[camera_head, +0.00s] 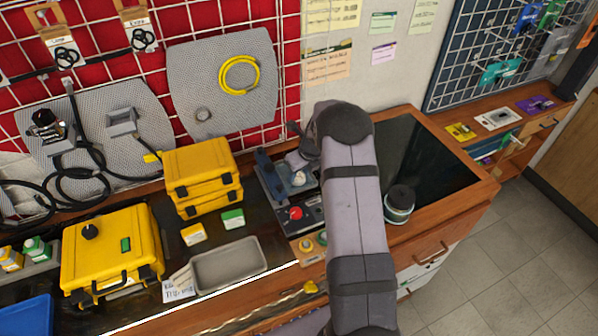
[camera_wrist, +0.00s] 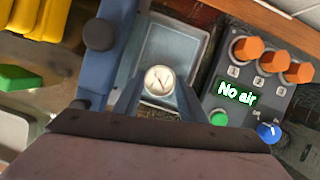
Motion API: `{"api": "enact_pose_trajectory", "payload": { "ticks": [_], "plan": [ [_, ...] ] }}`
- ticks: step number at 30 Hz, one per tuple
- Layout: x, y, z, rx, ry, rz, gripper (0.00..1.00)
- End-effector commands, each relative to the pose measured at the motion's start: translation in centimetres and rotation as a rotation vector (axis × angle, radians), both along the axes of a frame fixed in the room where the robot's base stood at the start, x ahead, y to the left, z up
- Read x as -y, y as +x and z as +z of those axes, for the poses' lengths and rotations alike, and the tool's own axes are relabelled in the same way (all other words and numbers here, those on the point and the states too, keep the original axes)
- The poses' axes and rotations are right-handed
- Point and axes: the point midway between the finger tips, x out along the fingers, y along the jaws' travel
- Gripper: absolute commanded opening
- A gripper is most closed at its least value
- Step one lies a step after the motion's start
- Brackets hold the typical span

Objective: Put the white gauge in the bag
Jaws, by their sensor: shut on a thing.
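The white gauge (camera_wrist: 160,80) shows its round dial face in the wrist view. My gripper (camera_wrist: 160,91) is shut on it, with a blue-grey finger on each side of the dial. The gauge is over or in a grey, tray-like recess (camera_wrist: 191,43) of the test bench; its height above the floor of the recess cannot be told. In the head view my arm hides most of the gripper. A bag cannot be made out for certain; a purplish thing (camera_head: 300,326) at the lower edge is mostly cut off.
A blue clamp-like post (camera_wrist: 116,45) with a black knob stands close on the left. A panel (camera_wrist: 240,93) reading "No air", with orange knobs, is on the right. Yellow cases (camera_head: 201,168) and a grey tray (camera_head: 226,266) stand left; a dark jar (camera_head: 399,204) stands right.

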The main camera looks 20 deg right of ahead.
Motion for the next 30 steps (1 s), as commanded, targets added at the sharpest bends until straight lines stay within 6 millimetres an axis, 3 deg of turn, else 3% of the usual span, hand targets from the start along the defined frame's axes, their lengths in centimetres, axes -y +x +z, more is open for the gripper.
{"api": "enact_pose_trajectory", "payload": {
  "ticks": [12, 13, 15, 30],
  "plan": [
    [0.01, 0.03, -0.49, 0.001, -0.001, 0.000, 0.14],
    [0.01, 0.01, -0.53, 0.001, -0.001, 0.000, 0.40],
    [0.01, 0.01, -0.46, 0.001, -0.001, 0.000, 0.57],
    [0.08, -0.14, 0.37, 0.002, -0.001, 0.001, 0.57]
  ]
}}
